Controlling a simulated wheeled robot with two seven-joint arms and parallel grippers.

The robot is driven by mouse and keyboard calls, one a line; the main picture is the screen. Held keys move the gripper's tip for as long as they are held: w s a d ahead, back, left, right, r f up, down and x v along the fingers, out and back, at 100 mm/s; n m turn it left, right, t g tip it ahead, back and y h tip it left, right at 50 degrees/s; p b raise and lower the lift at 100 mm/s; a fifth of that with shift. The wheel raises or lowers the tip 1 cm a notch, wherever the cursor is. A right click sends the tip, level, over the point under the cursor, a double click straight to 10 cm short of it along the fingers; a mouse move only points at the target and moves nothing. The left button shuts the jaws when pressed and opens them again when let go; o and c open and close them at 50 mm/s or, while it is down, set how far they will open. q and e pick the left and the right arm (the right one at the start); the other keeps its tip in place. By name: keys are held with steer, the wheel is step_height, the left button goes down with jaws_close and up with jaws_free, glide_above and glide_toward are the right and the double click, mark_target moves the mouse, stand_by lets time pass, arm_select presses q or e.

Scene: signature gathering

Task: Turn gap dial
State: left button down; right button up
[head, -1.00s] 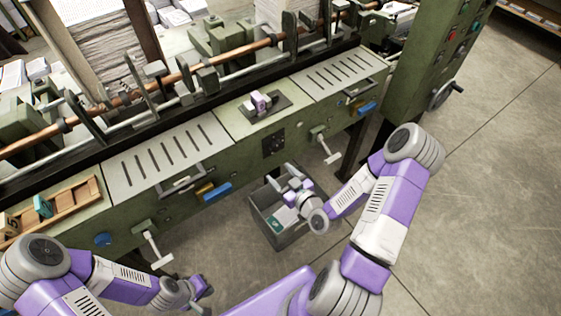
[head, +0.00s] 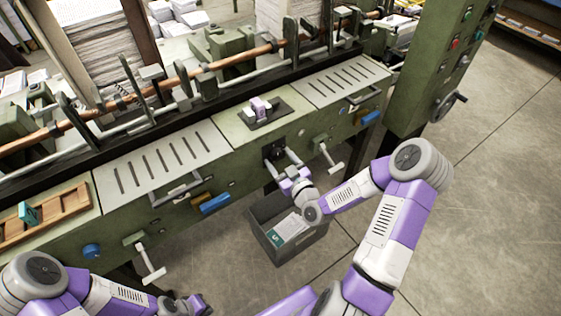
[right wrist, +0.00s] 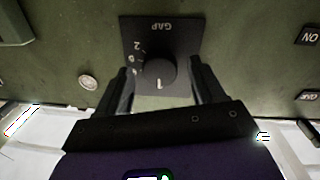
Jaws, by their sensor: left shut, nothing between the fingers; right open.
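The gap dial is a round black knob (right wrist: 155,73) on a dark square plate marked GAP (right wrist: 172,30), upside down in the right wrist view. A white mark on the knob points to the bottom of that picture, and small numbers show on the plate's left side. In the head view the dark plate (head: 271,149) is on the machine's green front. My right gripper (head: 284,168) is open at it. In the right wrist view its fingers (right wrist: 163,84) stand either side of the knob; contact is unclear. My left gripper (head: 201,306) is shut and empty, low at the bottom edge.
A grey bin (head: 284,246) with a teal-and-white item inside stands on the floor below the dial. Crank handles (head: 150,262) and (head: 331,160) stick out from the machine front. The floor at right is clear.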

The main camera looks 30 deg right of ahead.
steer(key=shift+c, duration=0.3)
steer(key=c, duration=1)
steer(key=m+p, duration=0.1)
steer(key=m, duration=0.5)
steer(key=m+p, duration=0.1)
steer(key=m, duration=0.2)
steer(key=shift+r+m+g+y, duration=0.1)
steer(key=shift+m+g+y, duration=0.2)
steer(key=shift+m+g, duration=0.1)
steer(key=shift+m+p, duration=0.6)
steer(key=shift+m, duration=1)
